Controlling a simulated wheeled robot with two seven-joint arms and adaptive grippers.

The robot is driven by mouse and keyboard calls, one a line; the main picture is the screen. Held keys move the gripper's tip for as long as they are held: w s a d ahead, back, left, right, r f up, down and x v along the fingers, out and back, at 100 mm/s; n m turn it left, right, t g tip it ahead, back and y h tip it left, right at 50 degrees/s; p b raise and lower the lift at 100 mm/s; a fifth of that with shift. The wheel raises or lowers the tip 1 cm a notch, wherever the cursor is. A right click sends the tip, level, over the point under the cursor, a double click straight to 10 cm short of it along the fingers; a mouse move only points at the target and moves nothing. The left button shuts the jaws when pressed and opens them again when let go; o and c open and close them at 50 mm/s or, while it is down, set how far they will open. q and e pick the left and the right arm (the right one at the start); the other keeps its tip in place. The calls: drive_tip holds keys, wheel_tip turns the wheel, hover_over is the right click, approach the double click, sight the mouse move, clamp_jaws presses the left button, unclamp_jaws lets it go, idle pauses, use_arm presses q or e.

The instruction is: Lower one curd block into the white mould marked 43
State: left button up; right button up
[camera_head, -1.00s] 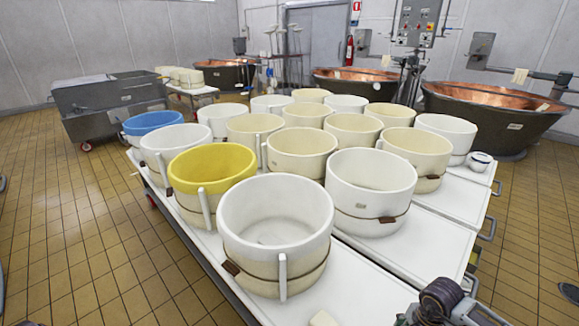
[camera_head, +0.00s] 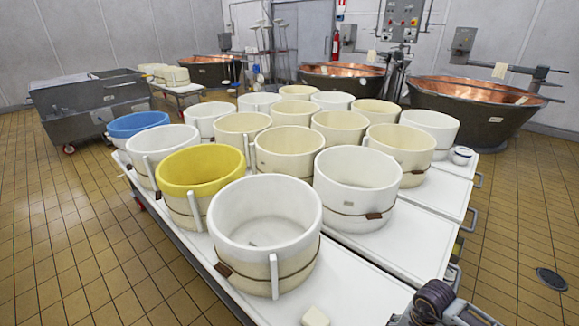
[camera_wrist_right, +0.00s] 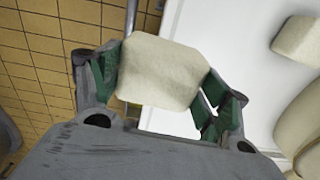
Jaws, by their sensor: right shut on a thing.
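My right gripper (camera_wrist_right: 160,82) is shut on a pale curd block (camera_wrist_right: 162,70), held between its green finger pads in the right wrist view. Part of my right arm shows at the bottom right of the head view, but the held block is not visible there. A second curd block (camera_head: 315,316) lies on the white table in front of the nearest mould; a pale block (camera_wrist_right: 298,38) also shows in the wrist view. White moulds include the nearest one (camera_head: 248,262) and one behind it to the right (camera_head: 358,210). No number 43 is readable. My left gripper is out of view.
The white table (camera_head: 355,290) is crowded with several cream and white moulds, a yellow-topped one (camera_head: 200,165) and a blue-topped one (camera_head: 138,124). Copper vats (camera_head: 475,105) stand behind. Tiled floor is clear at left.

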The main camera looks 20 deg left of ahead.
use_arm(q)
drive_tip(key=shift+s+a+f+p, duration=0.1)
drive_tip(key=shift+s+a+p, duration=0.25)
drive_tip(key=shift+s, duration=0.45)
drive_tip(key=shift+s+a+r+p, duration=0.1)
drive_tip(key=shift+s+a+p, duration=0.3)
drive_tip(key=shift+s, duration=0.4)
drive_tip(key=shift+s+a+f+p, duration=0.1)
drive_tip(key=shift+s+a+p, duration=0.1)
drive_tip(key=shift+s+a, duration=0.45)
use_arm(e)
drive_tip(key=shift+s+d+n, duration=0.15)
drive_tip(key=shift+d+n, duration=0.15)
drive_tip(key=shift+n, duration=0.55)
drive_tip(key=shift+s+d+n, duration=0.15)
drive_tip(key=shift+d+n, duration=0.1)
drive_tip(key=shift+n, duration=0.65)
drive_tip(key=shift+s+d+n, duration=0.15)
drive_tip(key=shift+d+n, duration=0.15)
drive_tip(key=shift+n, duration=0.55)
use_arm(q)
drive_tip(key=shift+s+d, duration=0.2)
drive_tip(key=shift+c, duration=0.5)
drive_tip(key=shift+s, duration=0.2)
use_arm(e)
drive_tip(key=shift+s, duration=0.2)
